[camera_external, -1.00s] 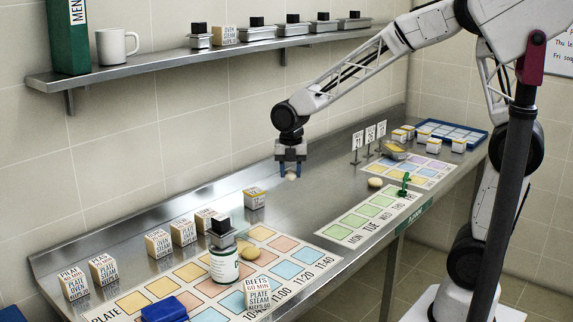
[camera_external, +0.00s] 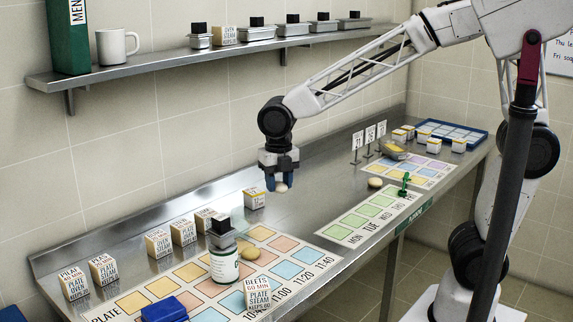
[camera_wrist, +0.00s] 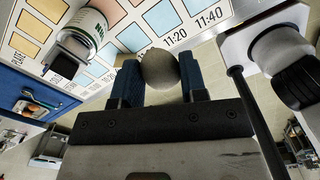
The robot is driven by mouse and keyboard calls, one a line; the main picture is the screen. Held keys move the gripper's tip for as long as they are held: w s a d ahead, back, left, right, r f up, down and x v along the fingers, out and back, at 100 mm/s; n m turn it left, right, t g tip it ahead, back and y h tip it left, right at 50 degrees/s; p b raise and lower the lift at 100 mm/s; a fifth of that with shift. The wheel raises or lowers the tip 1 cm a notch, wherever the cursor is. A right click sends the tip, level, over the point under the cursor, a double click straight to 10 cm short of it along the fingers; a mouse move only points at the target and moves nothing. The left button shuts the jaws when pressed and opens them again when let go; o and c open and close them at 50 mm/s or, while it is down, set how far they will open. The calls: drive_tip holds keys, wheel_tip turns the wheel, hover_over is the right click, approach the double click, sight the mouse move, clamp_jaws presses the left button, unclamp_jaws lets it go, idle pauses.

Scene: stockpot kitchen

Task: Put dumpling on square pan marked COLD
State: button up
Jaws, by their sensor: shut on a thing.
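My gripper (camera_external: 280,183) is shut on a pale round dumpling (camera_external: 282,188), held above the bare steel counter. In the wrist view, the dumpling (camera_wrist: 160,69) sits between the blue fingers of my gripper (camera_wrist: 160,78).
A printed plate chart (camera_external: 255,275) covers the near counter, with a white jar (camera_external: 224,262), a blue box (camera_external: 164,309) and several label blocks (camera_external: 183,232) on or around it. A green day strip (camera_external: 374,215) lies to the right. A blue tray (camera_external: 452,134) is at the back.

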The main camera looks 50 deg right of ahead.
drive_tip(key=s+a+r+n, duration=0.2)
drive_tip(key=s+a, duration=0.4)
drive_tip(key=s, duration=0.1)
drive_tip(key=shift+s+a+r+n, duration=0.2)
drive_tip(key=shift+a+r+n, duration=0.05)
drive_tip(key=shift+a+n, duration=0.15)
hover_over(220, 217)
drive_tip(key=shift+w+f, duration=0.1)
drive_tip(key=shift+f, duration=0.65)
idle(0.4)
drive_tip(key=shift+f, duration=1.75)
drive_tip(key=shift+f, duration=0.2)
drive_tip(key=o, duration=0.9)
drive_tip(key=shift+r, duration=0.1)
